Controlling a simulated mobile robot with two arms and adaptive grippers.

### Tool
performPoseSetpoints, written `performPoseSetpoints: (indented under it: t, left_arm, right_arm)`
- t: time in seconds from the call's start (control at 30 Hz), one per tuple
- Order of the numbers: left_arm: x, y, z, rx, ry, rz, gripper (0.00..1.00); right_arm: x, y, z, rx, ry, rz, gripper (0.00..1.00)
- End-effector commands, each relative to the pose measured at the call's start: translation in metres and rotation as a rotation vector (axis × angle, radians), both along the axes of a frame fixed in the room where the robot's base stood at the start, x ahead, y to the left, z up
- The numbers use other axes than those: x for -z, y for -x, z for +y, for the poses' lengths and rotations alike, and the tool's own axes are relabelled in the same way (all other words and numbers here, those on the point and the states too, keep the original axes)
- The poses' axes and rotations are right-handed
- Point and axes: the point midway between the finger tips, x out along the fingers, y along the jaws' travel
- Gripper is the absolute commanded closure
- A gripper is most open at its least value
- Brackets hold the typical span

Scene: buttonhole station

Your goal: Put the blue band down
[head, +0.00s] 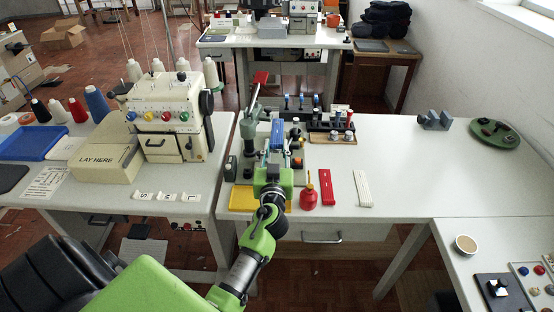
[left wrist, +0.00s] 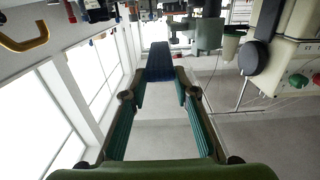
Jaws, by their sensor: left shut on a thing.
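The blue band (head: 277,133) is a short, upright dark-blue strip at the fingertips of my left gripper (head: 275,157), over the cluttered left end of the right-hand white table. In the left wrist view the blue band (left wrist: 160,62) stands between the two fingertips of the left gripper (left wrist: 160,88), which is shut on it. The band appears clear of the table in that view, but its height is hard to judge. A cream block marked "LAY HERE" (head: 105,160) stands on the left table. My right gripper is not in view.
A cream sewing machine (head: 165,112) stands left of the gripper. A yellow tray (head: 243,199), red oil bottle (head: 309,197), red strip (head: 326,187) and white strip (head: 362,188) lie near the front edge. A blue tray (head: 35,143) is far left. The right table's middle is clear.

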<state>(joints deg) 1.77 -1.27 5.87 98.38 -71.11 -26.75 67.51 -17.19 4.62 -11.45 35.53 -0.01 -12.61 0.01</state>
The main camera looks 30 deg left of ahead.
Motion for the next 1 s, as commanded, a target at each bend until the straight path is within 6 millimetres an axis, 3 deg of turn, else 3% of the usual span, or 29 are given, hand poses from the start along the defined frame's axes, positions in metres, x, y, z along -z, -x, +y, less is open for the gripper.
performPoseSetpoints:
  t: [0.2,0.37,0.6,1.0]
  left_arm:
    - [0.039,0.0,0.0,0.001,-0.003,0.007,0.87]
    - [0.052,0.0,0.0,0.001,-0.002,0.004,0.87]
    - [0.089,0.0,0.0,0.002,-0.004,0.005,0.87]
    - [0.095,0.0,0.0,0.001,0.0,0.001,0.87]
  right_arm:
    - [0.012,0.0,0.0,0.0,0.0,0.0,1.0]
    - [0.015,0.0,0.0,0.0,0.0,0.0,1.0]
    - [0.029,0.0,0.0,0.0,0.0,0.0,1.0]
    - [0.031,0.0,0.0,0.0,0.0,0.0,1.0]
